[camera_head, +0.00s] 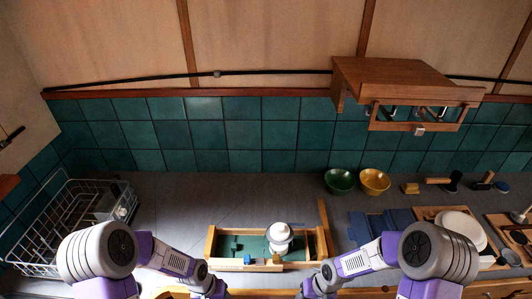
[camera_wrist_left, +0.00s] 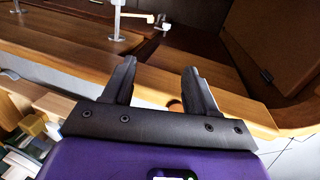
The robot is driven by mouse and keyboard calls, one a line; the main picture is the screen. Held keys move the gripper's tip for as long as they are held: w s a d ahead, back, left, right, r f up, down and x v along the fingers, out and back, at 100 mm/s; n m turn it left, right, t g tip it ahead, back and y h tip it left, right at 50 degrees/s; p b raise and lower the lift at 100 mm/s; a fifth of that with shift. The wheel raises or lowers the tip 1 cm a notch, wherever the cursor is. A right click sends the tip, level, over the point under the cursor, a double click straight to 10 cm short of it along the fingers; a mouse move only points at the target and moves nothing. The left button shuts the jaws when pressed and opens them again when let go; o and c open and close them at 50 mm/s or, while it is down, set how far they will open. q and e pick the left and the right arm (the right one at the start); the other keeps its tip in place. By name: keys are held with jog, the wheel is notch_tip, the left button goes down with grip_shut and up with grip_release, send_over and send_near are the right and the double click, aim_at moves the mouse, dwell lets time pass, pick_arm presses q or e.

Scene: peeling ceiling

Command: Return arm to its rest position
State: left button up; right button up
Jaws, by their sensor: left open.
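My left gripper (camera_wrist_left: 160,78) shows in the left wrist view with its two dark fingers apart and nothing between them. Wooden boards and a ledge lie beyond the fingertips; I cannot tell whether the fingers touch any of them. In the head view my left arm (camera_head: 170,260) comes in from the left and runs down to the bottom edge, where its gripper is cut off. My right arm (camera_head: 355,263) mirrors it on the right, and its gripper is also out of the picture.
A wooden tray (camera_head: 210,244) with a green inside and a white round item (camera_head: 279,235) stands between the arms. A wire rack (camera_head: 40,215) is at left. A green bowl (camera_head: 339,181) and a yellow bowl (camera_head: 374,181) stand behind. The grey counter (camera_head: 200,195) behind the tray is clear.

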pick_arm(q)
jog(key=s+d+f+n+h, duration=0.1)
jog(key=s+d+f, duration=0.25)
jog(key=s, duration=0.25)
jog(key=s+d+f+n, duration=0.2)
jog(key=s+f, duration=0.2)
jog(key=s, duration=0.2)
pick_arm(e)
jog(key=s+a+f+m, duration=0.35)
jog(key=s+f, duration=0.45)
jog(key=s, duration=0.5)
pick_arm(q)
notch_tip(320, 180, down, 14)
jog(key=b, duration=1.4)
jog(key=shift+w+a+r+m+t, duration=0.2)
jog(key=shift+a+m+t, duration=0.1)
jog(key=shift+t, duration=0.1)
pick_arm(e)
notch_tip(320, 180, down, 14)
jog(key=w+n+y, duration=0.1)
jog(key=shift+w+r+t, duration=0.15)
jog(key=shift+w+t, duration=0.05)
jog(key=shift+t, duration=0.2)
